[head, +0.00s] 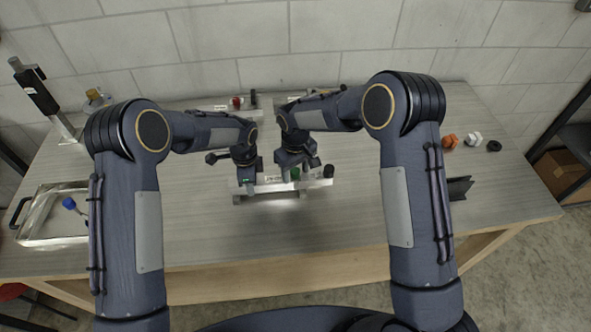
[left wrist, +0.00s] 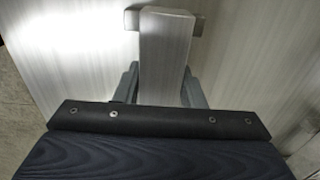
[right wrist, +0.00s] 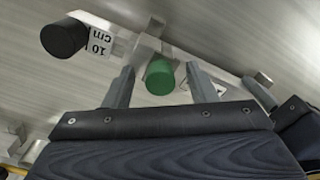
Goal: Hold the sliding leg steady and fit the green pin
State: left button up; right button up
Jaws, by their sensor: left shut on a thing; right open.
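The aluminium sliding leg (head: 272,188) lies across the middle of the table. My left gripper (head: 247,184) is shut on its left part; in the left wrist view the bare metal bar (left wrist: 165,55) runs between the fingers (left wrist: 160,85). The green pin (right wrist: 160,76) stands at the leg, and its head also shows in the head view (head: 295,174). My right gripper (right wrist: 160,88) is open, with one finger on each side of the green head and visible gaps. The pin's shaft is hidden, so I cannot tell how deep it sits.
A black knob (right wrist: 65,37) and a "10 cm" label (right wrist: 98,42) sit beside the green pin. Another rail with a red knob (head: 238,102) lies behind. A metal tray (head: 30,238) is at left; an orange nut (head: 449,141) and black angle piece (head: 459,188) are at right. The front table is clear.

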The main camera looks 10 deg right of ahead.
aim_at(296, 171)
notch_tip(296, 171, up, 12)
dwell(0.5)
pick_arm(q)
jog(key=o, duration=1.3)
